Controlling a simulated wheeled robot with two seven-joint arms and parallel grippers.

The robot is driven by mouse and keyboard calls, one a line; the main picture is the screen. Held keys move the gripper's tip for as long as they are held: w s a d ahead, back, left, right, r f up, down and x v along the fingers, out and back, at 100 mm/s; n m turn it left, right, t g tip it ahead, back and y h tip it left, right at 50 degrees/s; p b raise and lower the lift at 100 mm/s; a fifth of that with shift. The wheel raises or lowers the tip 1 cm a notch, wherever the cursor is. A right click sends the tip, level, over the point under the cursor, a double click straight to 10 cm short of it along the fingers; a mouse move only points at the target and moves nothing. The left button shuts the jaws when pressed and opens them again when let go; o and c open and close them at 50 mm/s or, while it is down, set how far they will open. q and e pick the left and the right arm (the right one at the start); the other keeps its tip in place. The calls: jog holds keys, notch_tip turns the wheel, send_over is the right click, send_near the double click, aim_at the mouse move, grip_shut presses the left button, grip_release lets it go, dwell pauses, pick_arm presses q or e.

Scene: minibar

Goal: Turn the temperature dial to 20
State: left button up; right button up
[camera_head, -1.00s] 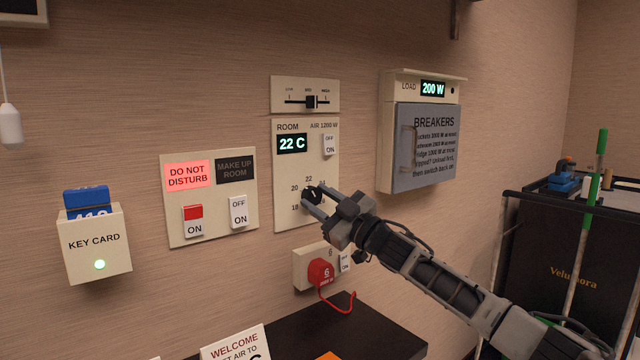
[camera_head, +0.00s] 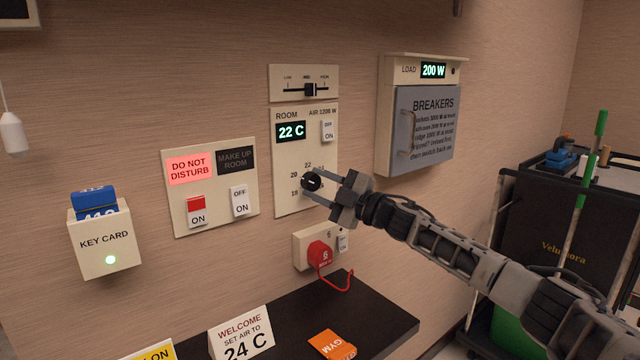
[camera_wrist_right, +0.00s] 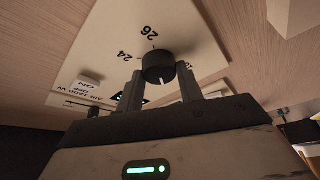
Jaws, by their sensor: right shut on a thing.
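The black temperature dial (camera_head: 311,181) sits low on the cream room panel (camera_head: 293,205). Printed numbers such as 18, 20 and 22 ring it. The panel's display (camera_head: 291,131) reads 22 C. My right gripper (camera_head: 312,182) reaches in from the right with its fingers on either side of the dial, shut on it. In the right wrist view the dial (camera_wrist_right: 158,66) sits between the two fingertips, with a pale mark on its face and 24 and 26 printed close by. The mark's exact setting is hard to tell. My left gripper is out of view.
A fan slider (camera_head: 310,89) is above the panel. A red plug (camera_head: 320,254) with a looped cord is below, over a dark shelf (camera_head: 385,325). The breaker box (camera_head: 425,130) is at right. A welcome card (camera_head: 240,335) reads 24 C.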

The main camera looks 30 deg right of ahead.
jog(key=shift+f, duration=0.1)
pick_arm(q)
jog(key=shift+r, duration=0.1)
pick_arm(e)
jog(key=o, duration=1)
pick_arm(q)
jog(key=b, duration=0.2)
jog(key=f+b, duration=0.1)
jog(key=b, duration=0.1)
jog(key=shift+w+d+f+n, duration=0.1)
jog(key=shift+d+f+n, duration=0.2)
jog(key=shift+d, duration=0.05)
pick_arm(e)
jog(key=v, duration=1.6)
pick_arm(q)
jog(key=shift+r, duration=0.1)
